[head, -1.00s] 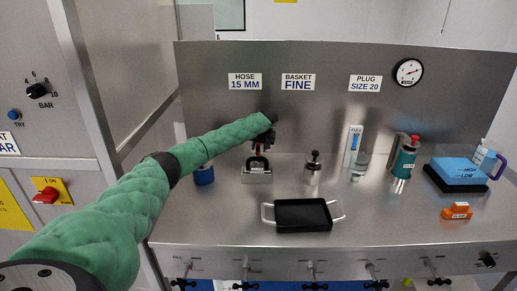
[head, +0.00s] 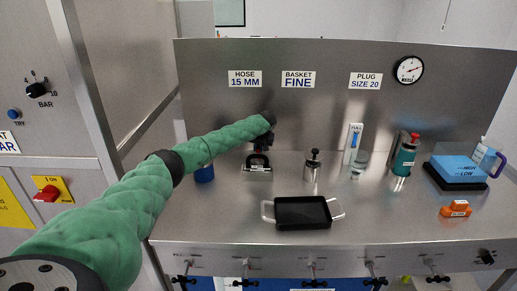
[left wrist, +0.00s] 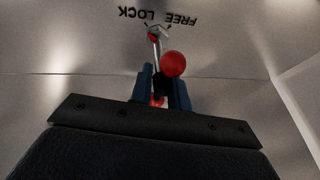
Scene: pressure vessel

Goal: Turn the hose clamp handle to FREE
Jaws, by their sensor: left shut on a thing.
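In the left wrist view, a thin metal lever (left wrist: 156,44) with a red ball (left wrist: 172,64) stands in front of a metal surface bearing the words LOCK (left wrist: 136,12) and FREE (left wrist: 180,20), seen upside down. My left gripper (left wrist: 161,82) is shut on the handle, its two blue-grey fingers around it. Another red part (left wrist: 157,101) shows between the fingers. In the head view, my left gripper (head: 262,142) is over a small grey block (head: 257,174) with a dark loop, below the HOSE 15 MM sign. The handle is hidden there. I cannot tell which word the lever points at. My right gripper is not in view.
A black tray (head: 302,212) lies in front on the metal bench. A blue cup (head: 204,174) stands left of the block and a metal canister (head: 312,170) right of it. A green bottle (head: 404,158) and a blue box (head: 458,168) stand farther right.

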